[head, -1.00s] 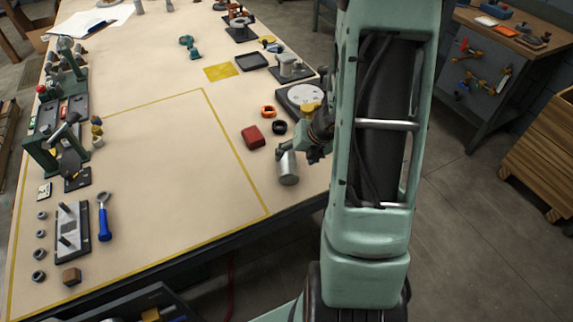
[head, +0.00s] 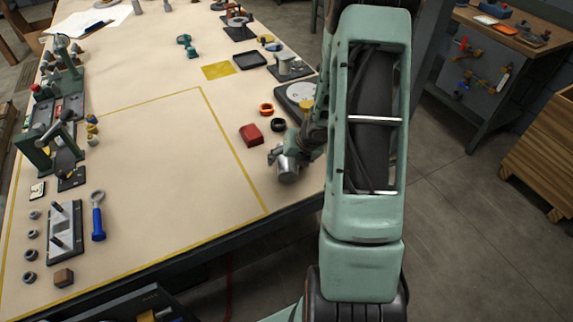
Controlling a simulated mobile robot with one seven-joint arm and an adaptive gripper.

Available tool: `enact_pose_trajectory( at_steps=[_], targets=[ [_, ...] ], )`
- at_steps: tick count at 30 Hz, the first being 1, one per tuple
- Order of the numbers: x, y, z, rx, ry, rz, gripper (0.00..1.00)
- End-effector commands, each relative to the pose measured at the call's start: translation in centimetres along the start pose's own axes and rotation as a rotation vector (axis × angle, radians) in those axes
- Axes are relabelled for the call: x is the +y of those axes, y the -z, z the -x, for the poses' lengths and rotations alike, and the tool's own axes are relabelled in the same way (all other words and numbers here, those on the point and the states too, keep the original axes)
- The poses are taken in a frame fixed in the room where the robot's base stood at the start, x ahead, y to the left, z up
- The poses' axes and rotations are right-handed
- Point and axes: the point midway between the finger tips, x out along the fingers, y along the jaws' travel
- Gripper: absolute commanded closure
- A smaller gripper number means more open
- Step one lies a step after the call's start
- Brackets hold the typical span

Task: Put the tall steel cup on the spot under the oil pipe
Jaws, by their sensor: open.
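The tall steel cup (head: 288,174) stands on the workbench near its right edge, a grey cylinder with its upper part mostly hidden by my gripper. My gripper (head: 284,158) is open at the cup's top, with one finger on its left side. The far finger is hidden, and I cannot tell whether the fingers touch the cup. I cannot clearly make out the oil pipe or the spot under it. A grey stand (head: 290,66) on a dark base is at the back right, and a green arm-like fixture (head: 42,150) is at the left.
A red box (head: 251,134), an orange ring (head: 266,109) and a black ring (head: 278,125) lie behind the cup. A round grey plate (head: 300,94) is partly behind my arm. The area inside the yellow line (head: 236,155) is largely clear.

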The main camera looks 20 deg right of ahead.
Motion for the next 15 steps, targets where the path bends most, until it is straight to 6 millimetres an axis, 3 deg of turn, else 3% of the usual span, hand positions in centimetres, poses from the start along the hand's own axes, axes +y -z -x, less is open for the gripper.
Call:
enact_pose_trajectory(
  at_steps=[1,15],
  targets=[
    [0.00,0.00,0.02,0.000,0.000,0.000,0.39],
    [0.00,-0.03,0.06,-0.001,0.000,0.000,0.88]
  ],
)
